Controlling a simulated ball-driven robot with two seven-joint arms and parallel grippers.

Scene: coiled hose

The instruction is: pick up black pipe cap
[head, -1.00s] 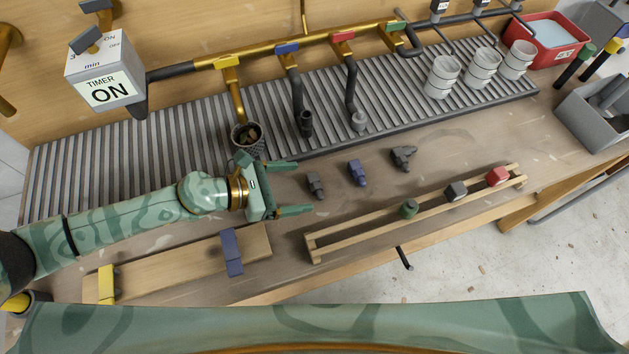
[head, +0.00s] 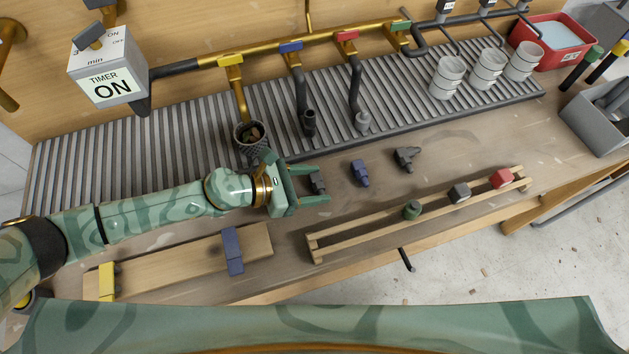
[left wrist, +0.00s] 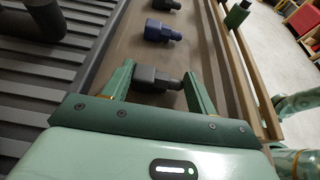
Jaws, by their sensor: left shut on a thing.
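The black pipe cap (head: 318,183), a dark stubby fitting with a narrower end, lies on the workbench. It also shows in the left wrist view (left wrist: 154,78). My left gripper (head: 314,183) is low over the bench, with one finger on each side of the cap and shut on it. The wrist view shows it crosswise between the fingers (left wrist: 157,84). I cannot see any lift off the bench. My right gripper is not in view.
A blue fitting (head: 359,173) and another dark fitting (head: 407,158) lie to the right. A wooden rack (head: 345,236) holds green, black and red pieces. A mesh cup (head: 250,140) stands close behind the gripper. A wooden board (head: 190,262) lies in front.

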